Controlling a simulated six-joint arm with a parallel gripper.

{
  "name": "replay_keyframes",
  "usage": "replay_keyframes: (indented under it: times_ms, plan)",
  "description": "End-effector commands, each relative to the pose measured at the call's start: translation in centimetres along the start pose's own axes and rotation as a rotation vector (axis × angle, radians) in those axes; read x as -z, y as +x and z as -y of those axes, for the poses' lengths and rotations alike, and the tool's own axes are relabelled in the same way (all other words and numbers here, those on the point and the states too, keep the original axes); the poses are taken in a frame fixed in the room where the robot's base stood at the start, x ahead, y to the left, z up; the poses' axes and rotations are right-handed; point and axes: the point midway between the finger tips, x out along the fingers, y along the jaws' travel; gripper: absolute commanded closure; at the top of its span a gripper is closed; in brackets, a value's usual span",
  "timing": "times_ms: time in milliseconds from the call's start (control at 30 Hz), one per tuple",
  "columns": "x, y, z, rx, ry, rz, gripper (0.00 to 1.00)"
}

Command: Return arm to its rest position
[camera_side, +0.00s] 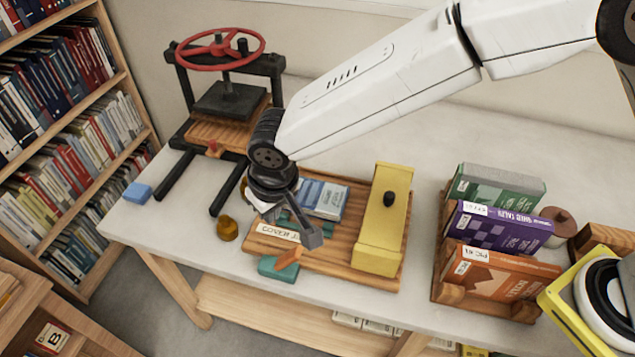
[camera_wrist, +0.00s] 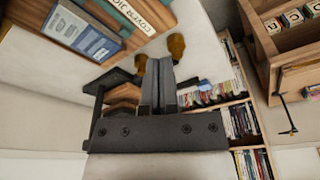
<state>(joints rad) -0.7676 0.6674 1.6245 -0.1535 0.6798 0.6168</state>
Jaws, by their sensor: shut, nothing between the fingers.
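My gripper (camera_side: 312,236) hangs at the end of my white arm, above the left part of a wooden board on the table. It also shows in the wrist view (camera_wrist: 158,70), where its two dark fingers are together with nothing between them. In the side view it partly hides the board (camera_side: 345,270) and the small things behind it. I cannot tell its exact height above the board.
A black press with a red wheel (camera_side: 220,49) stands at the back left. A yellow block (camera_side: 384,222) and a blue book (camera_side: 325,199) lie on the board. A rack with books (camera_side: 497,228) stands right. A blue block (camera_side: 137,193) lies near the left edge. Shelves (camera_side: 60,150) stand left.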

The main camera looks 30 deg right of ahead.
Motion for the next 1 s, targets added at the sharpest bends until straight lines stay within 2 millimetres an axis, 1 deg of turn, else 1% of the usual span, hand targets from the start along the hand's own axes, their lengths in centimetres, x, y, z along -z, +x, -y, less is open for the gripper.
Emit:
replay_keyframes:
  times_ms: [133, 267, 367, 433, 533, 600, 667, 700, 767, 800, 867, 900, 1000]
  plan:
    - [0.1, -0.1, -0.9, -0.001, 0.007, 0.0, 1.0]
    - [0.0, -0.6, -3.2, -0.001, 0.022, 0.001, 1.0]
    - [-0.3, -1.1, -6.2, -0.003, 0.04, 0.001, 1.0]
    - [-0.7, -1.6, -8.8, -0.004, 0.056, 0.0, 1.0]
    - [-1.8, -2.3, -12.9, -0.006, 0.083, -0.001, 1.0]
    - [-2.9, -2.8, -15.7, -0.009, 0.101, -0.003, 1.0]
    - [-4.1, -3.3, -18.0, -0.012, 0.117, -0.005, 1.0]
    - [-4.9, -3.5, -19.4, -0.013, 0.128, -0.007, 1.0]
    - [-6.3, -3.9, -21.5, -0.017, 0.145, -0.008, 1.0]
    - [-7.3, -4.2, -22.8, -0.02, 0.155, -0.011, 1.0]
    - [-8.9, -4.6, -24.6, -0.024, 0.173, -0.014, 1.0]
    - [-10.0, -4.8, -25.7, -0.027, 0.184, -0.016, 1.0]
    - [-12.8, -5.3, -28.0, -0.036, 0.21, -0.022, 1.0]
